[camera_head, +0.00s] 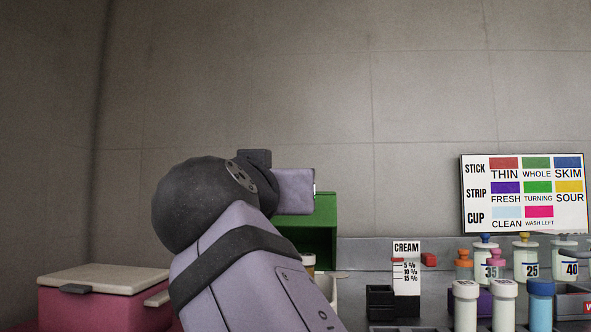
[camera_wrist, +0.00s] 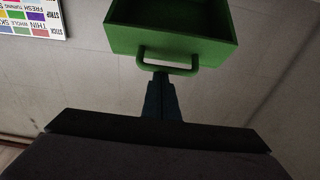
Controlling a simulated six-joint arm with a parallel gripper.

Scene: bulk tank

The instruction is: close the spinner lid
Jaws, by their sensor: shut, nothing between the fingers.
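A green box-like part with a hollow side and a looped green handle (camera_wrist: 168,68) fills the top of the wrist view; it looks like the spinner lid (camera_wrist: 178,40), though I cannot be sure. Its green body also shows in the head view (camera_head: 319,212), standing raised behind my arm and partly hidden by it. My gripper (camera_wrist: 161,76) is shut and empty, its dark fingertips close to the handle. I cannot tell whether they touch it. In the head view the fingers are hidden. The spinner's lower part is mostly hidden by my arm.
A pink box (camera_head: 90,307) with a closed cream lid (camera_head: 97,279) stands at left. On the right are a cream gauge (camera_head: 406,268), several capped bottles (camera_head: 466,307) and a colour chart (camera_head: 525,194) against the wall.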

